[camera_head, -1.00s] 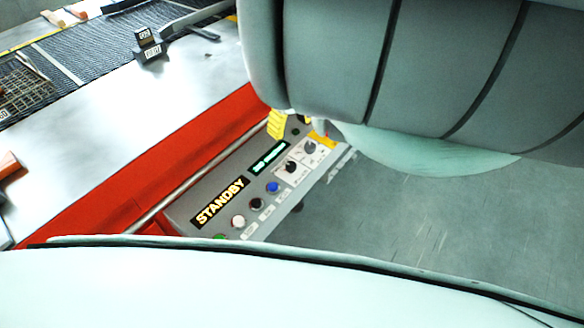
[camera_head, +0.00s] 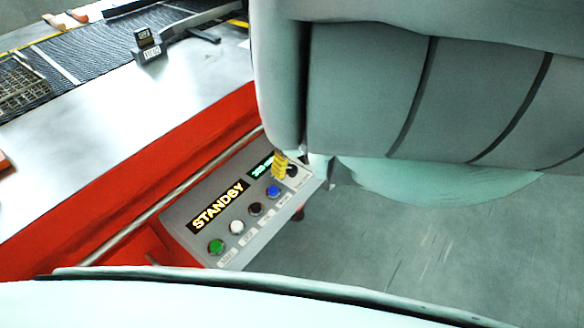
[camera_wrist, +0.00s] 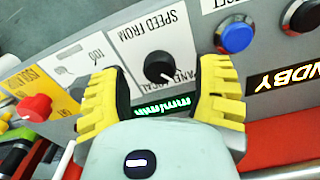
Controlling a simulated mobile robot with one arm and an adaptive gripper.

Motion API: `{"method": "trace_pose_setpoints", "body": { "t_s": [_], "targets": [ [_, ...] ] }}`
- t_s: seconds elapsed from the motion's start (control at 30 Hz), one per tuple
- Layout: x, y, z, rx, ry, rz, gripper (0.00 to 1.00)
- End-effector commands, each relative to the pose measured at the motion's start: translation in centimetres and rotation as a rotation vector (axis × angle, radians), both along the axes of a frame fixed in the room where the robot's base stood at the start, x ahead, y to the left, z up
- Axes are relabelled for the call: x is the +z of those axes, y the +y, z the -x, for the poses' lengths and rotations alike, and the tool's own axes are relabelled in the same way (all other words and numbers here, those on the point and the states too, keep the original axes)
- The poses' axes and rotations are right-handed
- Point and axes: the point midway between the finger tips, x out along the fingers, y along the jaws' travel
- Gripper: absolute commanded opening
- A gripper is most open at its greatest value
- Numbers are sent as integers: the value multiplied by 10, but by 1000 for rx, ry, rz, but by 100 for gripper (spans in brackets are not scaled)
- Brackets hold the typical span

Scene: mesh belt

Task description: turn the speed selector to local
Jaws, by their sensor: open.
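The speed selector (camera_wrist: 158,66) is a round black knob on a white plate with upside-down lettering that reads SPEED FROM. A white mark on the knob points to the lower right in the wrist view. My gripper (camera_wrist: 162,84) has its yellow ridged fingers apart, one on each side of the knob. No contact with the knob shows. In the head view my gripper (camera_head: 280,165) is over the far part of the grey panel (camera_head: 185,228). A black knob (camera_head: 292,171) shows beside it there, and my arm hides the panel's far end.
A blue button (camera_wrist: 236,36) sits beside the selector plate. The STANDBY display (camera_head: 217,207) and a green button (camera_head: 216,246) are nearer. A red rail (camera_head: 110,225) borders the panel.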

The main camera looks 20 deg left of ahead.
Motion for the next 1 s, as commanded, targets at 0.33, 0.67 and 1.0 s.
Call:
{"method": "trace_pose_setpoints", "body": {
  "t_s": [0.33, 0.67, 1.0],
  "targets": [
    [-10, -1, 0, 0, 1, 3, 64],
    [-10, -1, 0, 0, 1, 3, 56],
    [-10, -1, 0, 0, 1, 3, 20]
  ]
}}
